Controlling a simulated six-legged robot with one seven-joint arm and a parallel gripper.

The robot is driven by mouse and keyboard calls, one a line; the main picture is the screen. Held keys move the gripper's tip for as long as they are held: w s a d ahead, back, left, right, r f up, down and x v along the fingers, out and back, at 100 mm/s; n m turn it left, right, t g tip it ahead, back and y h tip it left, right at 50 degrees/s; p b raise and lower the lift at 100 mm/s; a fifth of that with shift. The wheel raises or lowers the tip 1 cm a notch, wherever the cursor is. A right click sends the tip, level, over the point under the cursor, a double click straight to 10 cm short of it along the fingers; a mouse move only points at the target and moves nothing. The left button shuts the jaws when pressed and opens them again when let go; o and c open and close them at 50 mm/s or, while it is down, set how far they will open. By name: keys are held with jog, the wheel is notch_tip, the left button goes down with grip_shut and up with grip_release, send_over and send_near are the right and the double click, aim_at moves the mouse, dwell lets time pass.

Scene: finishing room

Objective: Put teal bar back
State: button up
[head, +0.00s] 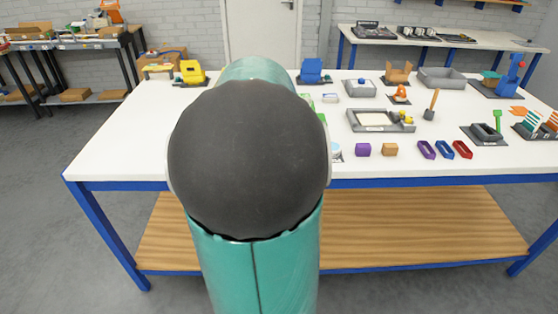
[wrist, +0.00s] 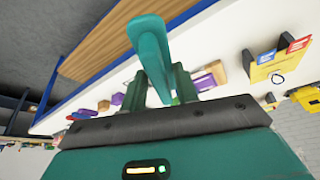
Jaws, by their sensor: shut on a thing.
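The teal bar (wrist: 150,42) is between the fingers of my gripper (wrist: 168,88) in the wrist view. It sticks out well past the fingertips, above the white table in that picture. My gripper is shut on it. In the head view my own arm covers the middle of the picture, and both the gripper and the bar are hidden behind it. I cannot tell which place on the table is the bar's own.
The white table (head: 280,178) has a blue front edge. A purple block (head: 363,150), a tan block (head: 390,149), a grey tray (head: 375,126) and a blue stand (head: 512,75) stand on its right half. A yellow holder (head: 191,72) stands back left. The table's front left is clear.

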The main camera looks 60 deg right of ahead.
jog(key=w+d+f, duration=0.1)
jog(key=d+f, duration=0.2)
jog(key=d, duration=0.1)
jog(key=w+d+f, duration=0.2)
jog(key=d, duration=0.2)
jog(key=w+d+f, duration=0.2)
jog(key=d+f, duration=0.1)
jog(key=d, duration=0.1)
jog(key=shift+f, duration=0.35)
jog(key=shift+w+d+f, duration=0.2)
jog(key=shift+d+f, duration=0.1)
jog(key=shift+f, duration=0.15)
jog(key=shift+d+f, duration=0.15)
jog(key=shift+f, duration=1.55)
jog(key=shift+f, duration=0.2)
